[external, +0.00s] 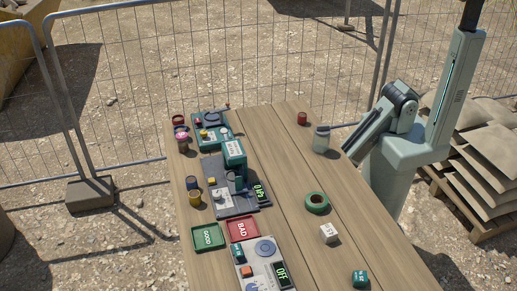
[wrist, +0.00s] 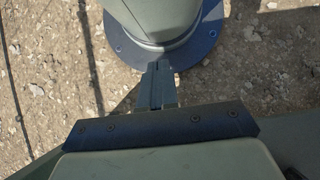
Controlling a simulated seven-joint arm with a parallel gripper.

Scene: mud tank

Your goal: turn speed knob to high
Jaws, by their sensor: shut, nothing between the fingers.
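A teal upright device (external: 234,152) stands on a grey base at the table's left middle, with a small display (external: 260,192) showing a zero reading. A second grey unit (external: 252,280) with a blue disc and an OFF display (external: 282,273) sits at the near edge, partly cut off. A teal unit (external: 211,133) with a grey disc is at the far left. Small yellow and red parts show on these units; I cannot tell which is the speed knob. In the wrist view my gripper (wrist: 158,70) is shut and empty, away from the devices. I cannot make out the gripper in the external view.
Green (external: 208,237) and red (external: 243,228) trays lie between the devices. A green ring (external: 316,203), a white cube (external: 328,234), a teal block (external: 360,279), a jar (external: 321,141) and a small red can (external: 302,118) stand on the right half. Several small pots line the left edge.

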